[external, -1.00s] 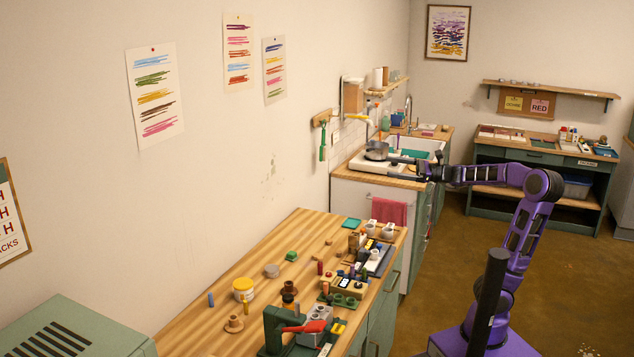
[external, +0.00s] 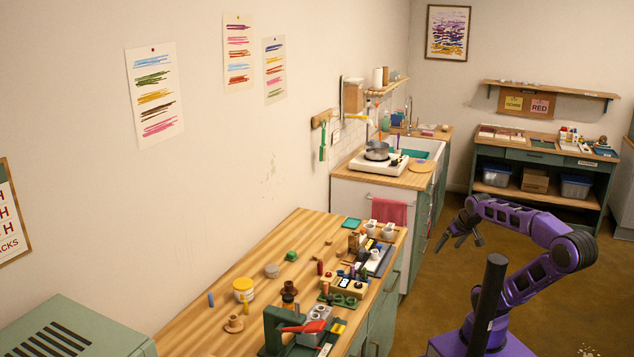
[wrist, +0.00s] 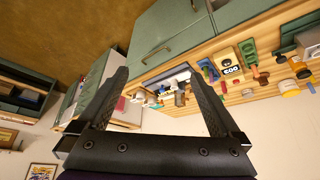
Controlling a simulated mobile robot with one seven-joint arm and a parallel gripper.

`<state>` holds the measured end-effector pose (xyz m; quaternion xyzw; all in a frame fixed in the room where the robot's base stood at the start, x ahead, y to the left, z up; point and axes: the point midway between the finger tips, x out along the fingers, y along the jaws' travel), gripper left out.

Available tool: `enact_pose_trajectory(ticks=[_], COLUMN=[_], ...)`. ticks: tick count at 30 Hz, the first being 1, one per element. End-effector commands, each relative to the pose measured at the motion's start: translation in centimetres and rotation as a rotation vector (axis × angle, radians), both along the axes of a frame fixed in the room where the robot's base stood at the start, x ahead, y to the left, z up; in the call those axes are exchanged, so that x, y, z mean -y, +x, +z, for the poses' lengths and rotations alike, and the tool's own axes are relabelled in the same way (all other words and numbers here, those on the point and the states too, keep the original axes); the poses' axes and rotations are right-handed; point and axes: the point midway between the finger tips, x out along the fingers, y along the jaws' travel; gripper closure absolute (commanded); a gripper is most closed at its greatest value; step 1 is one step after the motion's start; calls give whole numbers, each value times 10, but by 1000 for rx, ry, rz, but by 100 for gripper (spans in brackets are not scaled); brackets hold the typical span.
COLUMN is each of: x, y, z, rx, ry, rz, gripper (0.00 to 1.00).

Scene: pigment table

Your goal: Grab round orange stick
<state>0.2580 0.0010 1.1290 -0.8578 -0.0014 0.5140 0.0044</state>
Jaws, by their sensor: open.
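My gripper (external: 461,242) is open and empty, over the floor to the right of the wooden worktop (external: 240,262). In the wrist view its two black fingers (wrist: 159,76) stand wide apart with nothing between them at close range. Several small coloured sticks and pieces are on the worktop, among them a blue stick (external: 211,300) and a dark red stick (external: 320,267). I cannot surely single out a round orange stick; the pieces are too small. In the wrist view the worktop and its pieces appear tilted, at the upper right.
A yellow and white tub (external: 243,290) and a green press with a red lever (external: 290,329) stand on the worktop. A pot (external: 377,150) sits on the white hob (external: 379,162) beyond. A green shelf unit (external: 540,178) stands at the back right. The floor (external: 440,290) around my gripper is clear.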

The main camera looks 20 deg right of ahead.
Motion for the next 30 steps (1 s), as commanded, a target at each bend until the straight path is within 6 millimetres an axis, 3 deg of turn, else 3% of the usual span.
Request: enact_pose_trajectory(ticks=[2,13,23,26,29,30], x=[2,1,0,-1,-1,2], y=[0,0,4,23,58,74], z=[0,0,5,28,73,97], rx=[1,1,17,95,238,305], ry=[-17,-12,2,60,185,253], rz=[4,3,0,-21,-69,-97], gripper=[0,63,63,63,63,63])
